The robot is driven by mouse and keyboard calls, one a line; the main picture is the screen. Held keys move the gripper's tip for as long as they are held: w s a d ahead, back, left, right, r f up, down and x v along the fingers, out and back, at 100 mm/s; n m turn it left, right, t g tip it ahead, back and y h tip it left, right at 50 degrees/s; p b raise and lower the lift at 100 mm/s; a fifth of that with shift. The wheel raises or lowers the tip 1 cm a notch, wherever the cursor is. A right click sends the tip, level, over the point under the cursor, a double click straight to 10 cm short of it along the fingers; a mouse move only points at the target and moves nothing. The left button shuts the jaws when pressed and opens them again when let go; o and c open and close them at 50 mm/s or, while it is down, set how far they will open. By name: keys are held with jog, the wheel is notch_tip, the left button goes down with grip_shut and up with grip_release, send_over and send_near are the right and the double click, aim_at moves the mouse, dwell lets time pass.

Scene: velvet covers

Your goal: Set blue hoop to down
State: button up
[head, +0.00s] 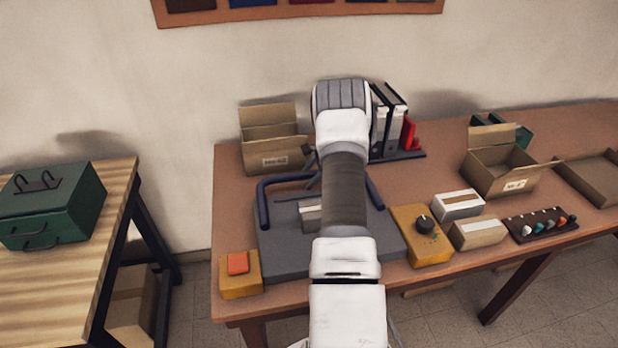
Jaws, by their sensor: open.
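The blue hoop (263,204) is a dark blue bar on a grey base plate (285,256) on the brown table. Its left leg and part of its crossbar show left of my arm, and a short piece of its right leg shows to the right. It stands up from the plate, with its crossbar towards the back; its exact tilt is unclear. My arm hides its middle. My gripper (311,158) is mostly hidden behind my arm; only a small dark part shows, near the crossbar. I cannot tell whether it touches the hoop. A small grey block (310,214) sits on the plate.
Cardboard boxes (272,150) and binders (393,130) stand behind. Small cartons (458,205) and a switch strip (541,226) lie right.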

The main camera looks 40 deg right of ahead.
jog(key=v, duration=1.6)
jog(key=shift+s+r, duration=0.2)
jog(key=shift+r, duration=0.1)
